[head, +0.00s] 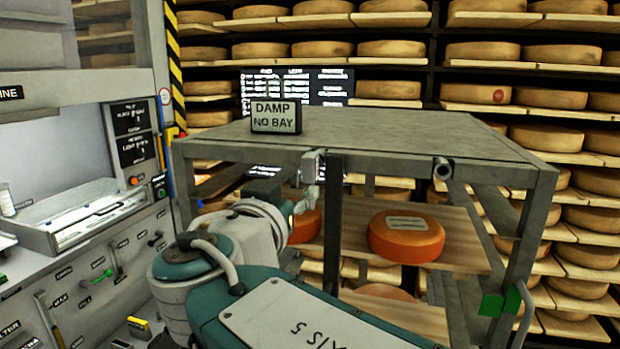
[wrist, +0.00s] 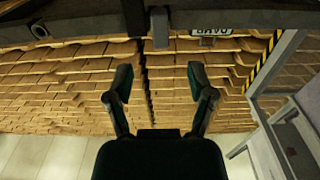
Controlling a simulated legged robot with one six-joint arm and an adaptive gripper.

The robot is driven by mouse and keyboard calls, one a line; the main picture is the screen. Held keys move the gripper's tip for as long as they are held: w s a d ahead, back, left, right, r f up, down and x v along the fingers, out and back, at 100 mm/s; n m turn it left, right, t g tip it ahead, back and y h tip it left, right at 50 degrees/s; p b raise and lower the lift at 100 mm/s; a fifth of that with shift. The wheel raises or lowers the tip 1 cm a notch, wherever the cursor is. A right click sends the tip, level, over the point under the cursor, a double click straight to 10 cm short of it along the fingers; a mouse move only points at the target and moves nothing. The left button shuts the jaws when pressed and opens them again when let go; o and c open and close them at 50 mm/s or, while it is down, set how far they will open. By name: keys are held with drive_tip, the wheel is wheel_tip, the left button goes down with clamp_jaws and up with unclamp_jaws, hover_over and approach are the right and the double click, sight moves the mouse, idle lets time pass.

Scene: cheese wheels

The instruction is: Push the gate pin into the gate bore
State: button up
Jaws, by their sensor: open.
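My gripper (wrist: 158,90) is open, with nothing between its fingers in the wrist view. In the head view its end is partly hidden behind my wrist, near the rack's front edge. A short round tube with a dark hollow end (head: 442,168) sits under the rack's front edge, right of centre, and looks like the gate bore. It also shows at the wrist view's top left (wrist: 39,30). A pale metal bracket (head: 312,165) hangs at the front edge above a dark upright, and also shows in the wrist view (wrist: 160,27). I cannot pick out the gate pin for certain.
The grey rack top (head: 380,136) carries a "DAMP NO BAY" sign (head: 276,117). An orange cheese wheel (head: 406,236) lies on the wooden shelf below. Green blocks (head: 490,306) sit by the right post. A machine cabinet (head: 90,250) stands left. Cheese shelves fill the background.

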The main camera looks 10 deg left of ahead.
sight(309, 168)
drive_tip(key=s, duration=0.2)
drive_tip(key=shift+s+a+f, duration=0.1)
drive_tip(key=shift+s+a, duration=0.05)
drive_tip(key=shift+s, duration=0.2)
drive_tip(key=shift+w, duration=0.1)
drive_tip(key=c, duration=0.5)
drive_tip(key=shift+w+r+m, duration=0.25)
drive_tip(key=shift+w+m, duration=0.05)
drive_tip(key=shift+w, duration=0.25)
drive_tip(key=shift+w+r+m, duration=0.2)
drive_tip(key=shift+w+m, duration=0.1)
drive_tip(key=shift+w, duration=0.25)
clamp_jaws()
drive_tip(key=w, duration=0.5)
drive_tip(key=shift+w+d, duration=0.3)
drive_tip(key=shift+d, duration=0.1)
drive_tip(key=shift+w+d, duration=0.1)
drive_tip(key=shift+w, duration=0.2)
